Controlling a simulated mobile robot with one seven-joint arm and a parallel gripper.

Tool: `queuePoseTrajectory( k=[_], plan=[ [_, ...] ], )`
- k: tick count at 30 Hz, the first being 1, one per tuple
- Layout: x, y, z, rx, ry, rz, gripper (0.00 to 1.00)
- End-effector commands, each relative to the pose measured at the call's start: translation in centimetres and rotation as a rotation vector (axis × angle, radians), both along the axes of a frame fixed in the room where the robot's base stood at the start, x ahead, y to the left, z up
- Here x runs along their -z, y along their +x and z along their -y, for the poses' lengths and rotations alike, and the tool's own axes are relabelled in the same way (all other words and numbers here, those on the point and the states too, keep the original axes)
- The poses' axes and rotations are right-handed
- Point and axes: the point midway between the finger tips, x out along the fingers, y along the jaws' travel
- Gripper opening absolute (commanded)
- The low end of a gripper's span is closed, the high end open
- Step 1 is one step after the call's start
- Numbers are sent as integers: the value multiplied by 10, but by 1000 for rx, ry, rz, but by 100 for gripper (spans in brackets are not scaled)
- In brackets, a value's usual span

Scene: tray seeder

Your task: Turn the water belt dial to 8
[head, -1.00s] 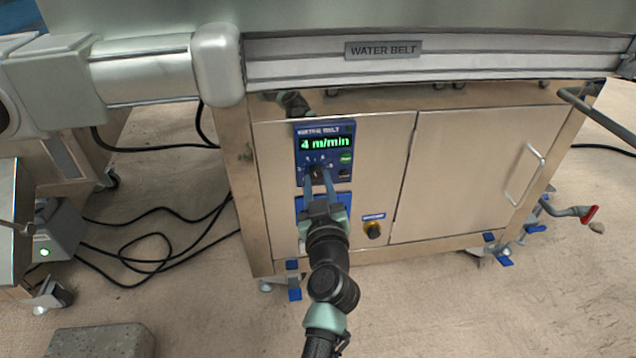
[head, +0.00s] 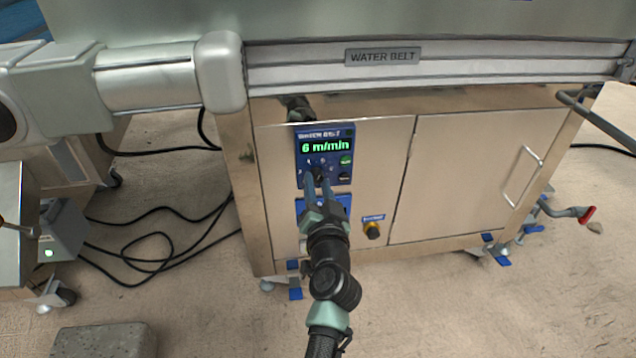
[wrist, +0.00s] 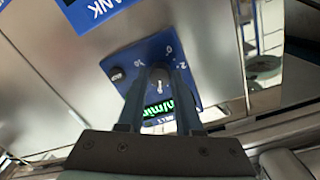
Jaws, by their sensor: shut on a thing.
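The blue water belt panel (head: 343,133) is on the cabinet front. Its green display (head: 325,147) reads 6 m/min. The dark dial (head: 318,177) sits below the display, between my fingers and mostly hidden by them. My gripper (head: 318,179) reaches up to the panel from below and is shut on the dial. In the wrist view the dial (wrist: 160,76) shows between the two fingers of my gripper (wrist: 160,72), with a pale pointer mark and printed numbers around it. The display (wrist: 160,108) is partly covered there.
A green button (head: 346,160) is right of the dial. The conveyor rail with the WATER BELT plate (head: 382,56) runs above. Black cables (head: 150,245) lie on the floor at left.

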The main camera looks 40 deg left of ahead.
Motion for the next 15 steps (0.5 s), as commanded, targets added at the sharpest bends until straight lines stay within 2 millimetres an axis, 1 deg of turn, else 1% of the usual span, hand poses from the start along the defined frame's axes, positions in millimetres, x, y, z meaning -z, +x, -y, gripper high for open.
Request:
queuePoseTrajectory(
  k=[15],
  plan=[
    [-2,0,0,1,319,-377,0]
  ],
)
